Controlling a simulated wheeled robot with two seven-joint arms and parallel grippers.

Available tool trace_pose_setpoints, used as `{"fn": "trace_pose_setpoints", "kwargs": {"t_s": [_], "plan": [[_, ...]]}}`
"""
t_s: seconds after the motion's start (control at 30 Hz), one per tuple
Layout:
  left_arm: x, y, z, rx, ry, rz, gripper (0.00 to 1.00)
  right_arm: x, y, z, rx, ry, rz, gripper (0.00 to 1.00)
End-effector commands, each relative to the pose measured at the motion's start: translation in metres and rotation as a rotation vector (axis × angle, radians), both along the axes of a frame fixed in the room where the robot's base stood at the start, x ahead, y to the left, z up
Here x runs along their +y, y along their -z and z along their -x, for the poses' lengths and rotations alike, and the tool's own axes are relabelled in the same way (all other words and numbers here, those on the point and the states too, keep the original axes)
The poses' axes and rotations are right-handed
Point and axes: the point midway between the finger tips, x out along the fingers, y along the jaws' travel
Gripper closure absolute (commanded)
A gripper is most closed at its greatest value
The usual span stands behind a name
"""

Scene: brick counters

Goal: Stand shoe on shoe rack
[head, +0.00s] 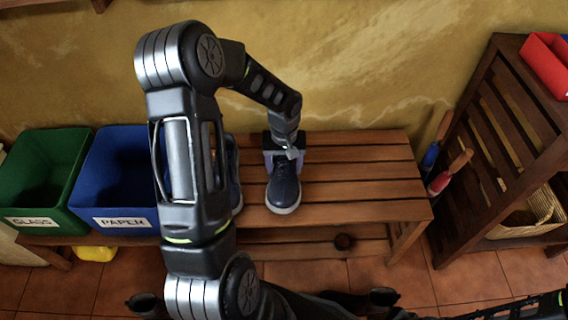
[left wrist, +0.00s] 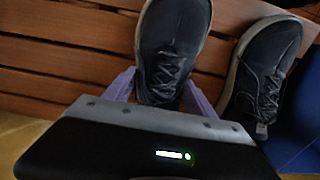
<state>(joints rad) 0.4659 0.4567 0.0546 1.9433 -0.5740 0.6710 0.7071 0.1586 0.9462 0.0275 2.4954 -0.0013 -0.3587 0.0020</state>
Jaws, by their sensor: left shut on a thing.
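A dark navy lace-up shoe (head: 284,192) with a pale sole is at the top of the wooden slatted shoe rack (head: 365,185), toe toward me. It appears upright on the slats; I cannot tell whether its sole fully touches. My left gripper (head: 283,157) is shut on its heel end. In the left wrist view the purple fingers (left wrist: 162,92) sit on either side of this shoe (left wrist: 172,40). A second, similar shoe (left wrist: 264,65) stands beside it, apart, on the slats; in the head view my arm mostly hides it. My right gripper is not in view.
A blue PAPER bin (head: 115,190) and a green GLASS bin (head: 45,180) are on the left. A wooden shelf unit (head: 500,130) with a basket (head: 530,215) and red bin (head: 548,65) stands at the right. Slats right of the held shoe are clear.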

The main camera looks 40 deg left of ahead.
Motion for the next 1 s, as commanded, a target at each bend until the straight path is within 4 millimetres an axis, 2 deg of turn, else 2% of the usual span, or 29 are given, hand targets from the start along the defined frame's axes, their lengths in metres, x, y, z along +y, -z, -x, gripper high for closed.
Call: {"fn": "trace_pose_setpoints", "kwargs": {"t_s": [1.0], "plan": [[0.000, 0.013, 0.000, -0.001, 0.000, -0.001, 0.87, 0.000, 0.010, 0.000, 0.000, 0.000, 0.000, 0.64]]}}
